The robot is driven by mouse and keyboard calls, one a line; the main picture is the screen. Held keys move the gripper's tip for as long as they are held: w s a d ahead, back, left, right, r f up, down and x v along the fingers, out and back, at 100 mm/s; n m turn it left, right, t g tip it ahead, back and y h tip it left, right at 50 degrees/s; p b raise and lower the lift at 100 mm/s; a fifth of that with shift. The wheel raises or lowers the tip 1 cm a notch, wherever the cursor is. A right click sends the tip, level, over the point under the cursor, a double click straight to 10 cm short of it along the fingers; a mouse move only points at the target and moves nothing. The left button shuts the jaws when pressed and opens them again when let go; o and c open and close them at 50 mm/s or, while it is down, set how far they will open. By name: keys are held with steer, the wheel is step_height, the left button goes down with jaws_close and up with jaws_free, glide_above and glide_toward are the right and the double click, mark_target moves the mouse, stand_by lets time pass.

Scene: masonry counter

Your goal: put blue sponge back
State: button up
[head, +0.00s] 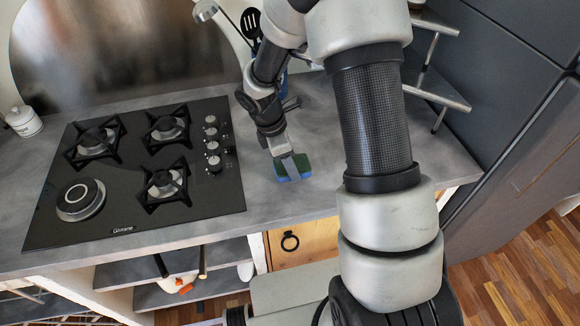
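The blue sponge (281,172), with a green side, is at the right part of the grey counter, to the right of the stove. My gripper (291,167) points down at it, and one grey finger crosses in front of the sponge. The other finger is hidden, so I cannot tell whether the gripper is shut on the sponge or open around it. I also cannot tell whether the sponge rests on the counter or is slightly above it.
A black gas stove (140,190) fills the counter's left. A blue utensil holder (281,86) stands behind my arm. A white lidded jar (24,122) is at the far left. Metal-railed shelves (437,95) stand at the right. Counter right of the sponge is clear.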

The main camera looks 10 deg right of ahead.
steer(key=shift+f, duration=0.95)
steer(key=shift+f, duration=0.1)
steer(key=o, duration=1)
